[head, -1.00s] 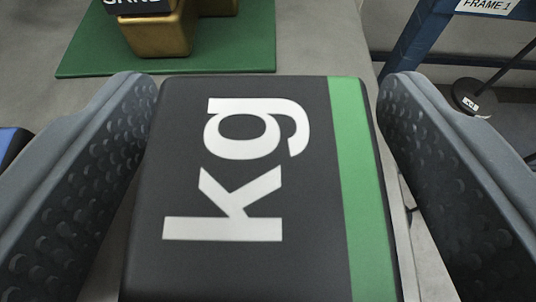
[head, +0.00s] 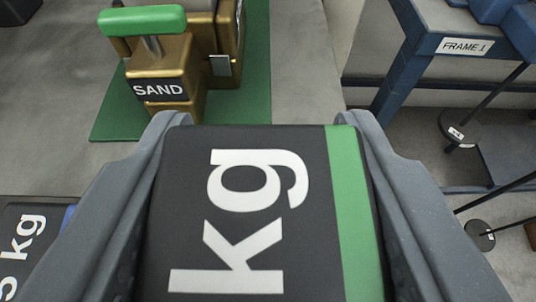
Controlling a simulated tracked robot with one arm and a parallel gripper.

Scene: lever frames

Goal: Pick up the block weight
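The block weight (head: 255,220) is a dark block with white "kg" lettering and a green stripe along its right side. It fills the lower middle of the head view, and its near end is cut off by the frame. My gripper (head: 265,135) is shut on it, with one grey finger pressed along its left side and the other along its right side. No gap shows between the fingers and the block. The block's underside is hidden, so I cannot tell how high it is held.
A second dark weight (head: 25,235) marked "kg" with a blue stripe lies at lower left. A gold machine (head: 165,85) labelled "SAND" with a green handle stands on a green mat (head: 250,100). A blue frame (head: 415,60) labelled "FRAME 1" stands at right, with rods and discs beside it.

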